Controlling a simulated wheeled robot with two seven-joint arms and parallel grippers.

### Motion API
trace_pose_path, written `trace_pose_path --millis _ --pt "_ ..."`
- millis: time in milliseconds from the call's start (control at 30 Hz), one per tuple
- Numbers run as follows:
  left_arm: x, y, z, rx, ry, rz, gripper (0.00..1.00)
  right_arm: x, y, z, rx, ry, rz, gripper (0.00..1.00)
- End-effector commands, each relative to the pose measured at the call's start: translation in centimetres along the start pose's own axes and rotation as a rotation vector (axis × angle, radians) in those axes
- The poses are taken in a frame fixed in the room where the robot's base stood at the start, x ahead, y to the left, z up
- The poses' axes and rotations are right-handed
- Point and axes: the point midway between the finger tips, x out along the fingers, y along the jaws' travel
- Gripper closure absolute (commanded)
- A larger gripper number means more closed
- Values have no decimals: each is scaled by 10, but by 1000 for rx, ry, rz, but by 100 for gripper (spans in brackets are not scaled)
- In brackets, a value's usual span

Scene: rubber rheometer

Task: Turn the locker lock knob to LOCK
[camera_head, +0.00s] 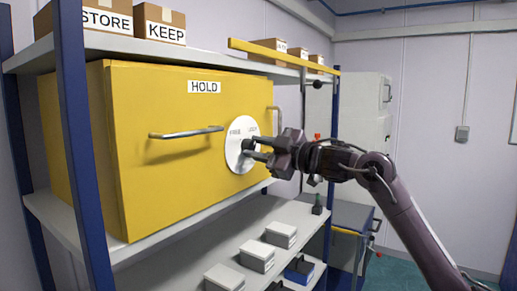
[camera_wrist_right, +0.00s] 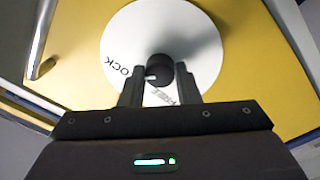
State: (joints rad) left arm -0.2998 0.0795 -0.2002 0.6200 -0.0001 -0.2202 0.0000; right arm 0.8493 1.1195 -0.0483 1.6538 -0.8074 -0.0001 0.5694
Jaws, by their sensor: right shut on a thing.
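The yellow locker (camera_head: 150,110) stands on a shelf and carries a HOLD label. A round white dial plate (camera_head: 233,152) is on its front, with lettering along the upper edge. The black lock knob (camera_head: 248,145) sits in the middle of the plate. My right gripper (camera_head: 250,150) reaches in from the right and is shut on the knob. In the right wrist view the knob (camera_wrist_right: 159,70) sits between the two dark fingers (camera_wrist_right: 158,85), with a light mark on its side. The word LOCK is partly hidden by a finger there. My left gripper is not in view.
Metal handles (camera_head: 186,133) stick out from the locker front on both sides of the dial. A blue rack post (camera_head: 331,150) stands close to my right arm. Boxes (camera_head: 160,23) sit on the top shelf. Grey-lidded boxes (camera_head: 256,255) sit on the lower shelves.

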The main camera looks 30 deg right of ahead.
Motion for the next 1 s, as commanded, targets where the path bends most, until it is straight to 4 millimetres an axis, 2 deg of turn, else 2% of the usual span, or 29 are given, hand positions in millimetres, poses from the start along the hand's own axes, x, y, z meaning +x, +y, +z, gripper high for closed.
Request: trace_pose_path --millis 300,333,500,800,1000 --pt "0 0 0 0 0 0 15 0 0 0 3 0 -1 93" --pt "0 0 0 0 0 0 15 0 0 0 3 0 -1 68" --pt "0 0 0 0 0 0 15 0 0 0 2 0 -1 49" --pt "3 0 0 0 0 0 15 -3 -1 2 0 0 0 49" --pt "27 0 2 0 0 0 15 -31 -5 6 -4 -3 1 49"
